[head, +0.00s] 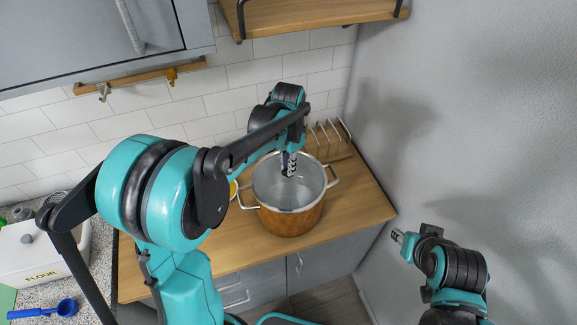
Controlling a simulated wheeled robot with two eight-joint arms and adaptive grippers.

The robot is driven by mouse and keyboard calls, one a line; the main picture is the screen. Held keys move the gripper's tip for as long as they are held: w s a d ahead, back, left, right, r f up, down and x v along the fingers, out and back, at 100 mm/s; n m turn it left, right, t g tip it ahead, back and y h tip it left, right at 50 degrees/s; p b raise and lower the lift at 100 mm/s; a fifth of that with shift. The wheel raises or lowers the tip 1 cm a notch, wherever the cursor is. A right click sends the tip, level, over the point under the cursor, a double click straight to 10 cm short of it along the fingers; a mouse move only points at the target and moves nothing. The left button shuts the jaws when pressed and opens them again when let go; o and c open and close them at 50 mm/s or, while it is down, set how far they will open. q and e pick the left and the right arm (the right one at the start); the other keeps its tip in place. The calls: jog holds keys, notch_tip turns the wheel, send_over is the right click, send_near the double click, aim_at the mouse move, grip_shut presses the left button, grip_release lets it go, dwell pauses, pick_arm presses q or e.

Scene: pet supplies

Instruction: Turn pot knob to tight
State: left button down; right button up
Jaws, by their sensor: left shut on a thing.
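A pot (291,219) with a copper-brown outer wall, a silver rim and two metal side handles stands on the wooden counter. Its top looks grey and glassy, like a lid. My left gripper (289,168) points down over the middle of the pot's top, with its fingers shut on the pot knob. The knob itself is hidden by the fingers, so its turn angle cannot be read. My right gripper (397,236) is off to the right, in front of the grey wall and away from the pot. Its fingers are too small to judge.
A metal rack (328,136) stands behind the pot, by the wall corner. Something yellow (233,189) sits left of the pot, partly covered. A white flour box (40,252) and a blue scoop (45,310) are at far left. The counter right of the pot (362,205) is clear.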

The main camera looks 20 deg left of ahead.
pick_arm(q)
jog(key=m, duration=0.5)
jog(key=shift+m+b, duration=0.3)
jog(key=shift+b, duration=0.1)
jog(key=shift+m, duration=2.2)
jog(key=c, duration=1.5)
grip_release()
jog(key=shift+c, duration=0.2)
jog(key=shift+r, duration=0.15)
notch_tip(320, 180, up, 12)
